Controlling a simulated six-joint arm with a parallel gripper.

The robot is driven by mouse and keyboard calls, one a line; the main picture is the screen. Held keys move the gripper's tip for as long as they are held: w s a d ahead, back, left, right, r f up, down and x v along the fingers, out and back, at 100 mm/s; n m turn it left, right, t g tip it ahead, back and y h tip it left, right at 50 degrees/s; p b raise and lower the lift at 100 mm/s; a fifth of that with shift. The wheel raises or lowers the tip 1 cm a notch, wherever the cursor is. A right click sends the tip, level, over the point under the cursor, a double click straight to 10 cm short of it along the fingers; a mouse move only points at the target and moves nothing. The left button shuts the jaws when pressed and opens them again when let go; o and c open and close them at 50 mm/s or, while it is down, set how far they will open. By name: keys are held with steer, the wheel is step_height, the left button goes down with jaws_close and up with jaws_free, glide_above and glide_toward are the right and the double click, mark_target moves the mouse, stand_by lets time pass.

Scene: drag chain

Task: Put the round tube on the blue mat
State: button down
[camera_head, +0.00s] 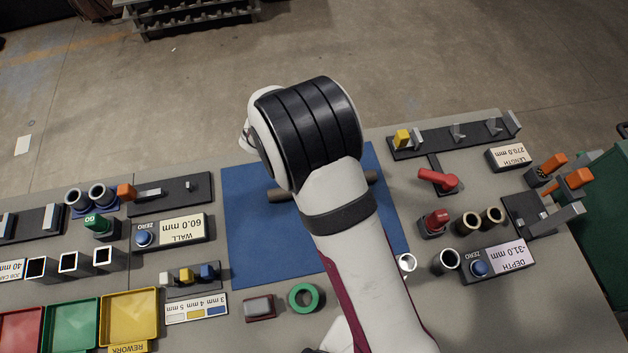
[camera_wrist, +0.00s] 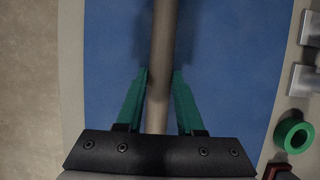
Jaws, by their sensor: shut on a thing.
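The round tube (camera_wrist: 163,45) is a long grey-brown cylinder, held between the green fingers of my gripper (camera_wrist: 160,78) in the wrist view. The blue mat (camera_wrist: 235,60) lies below it and fills most of that view. In the head view, the tube's left end (camera_head: 281,195) and right end show on either side of my arm, over the blue mat (camera_head: 250,240). My arm hides the tube's middle and the gripper there. I cannot tell whether the tube touches the mat or is slightly above it.
Right of the mat stand several short tubes (camera_head: 448,261), a depth display (camera_head: 497,262) and red clamps. Left are a wall display (camera_head: 172,231), square tubes and coloured trays (camera_head: 130,318). A green ring (camera_head: 304,298) lies in front of the mat.

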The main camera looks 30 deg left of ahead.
steer(key=shift+c, duration=2.2)
jaws_free()
steer(key=v, duration=1.5)
steer(key=shift+r, duration=0.4)
steer(key=shift+s+a, duration=0.1)
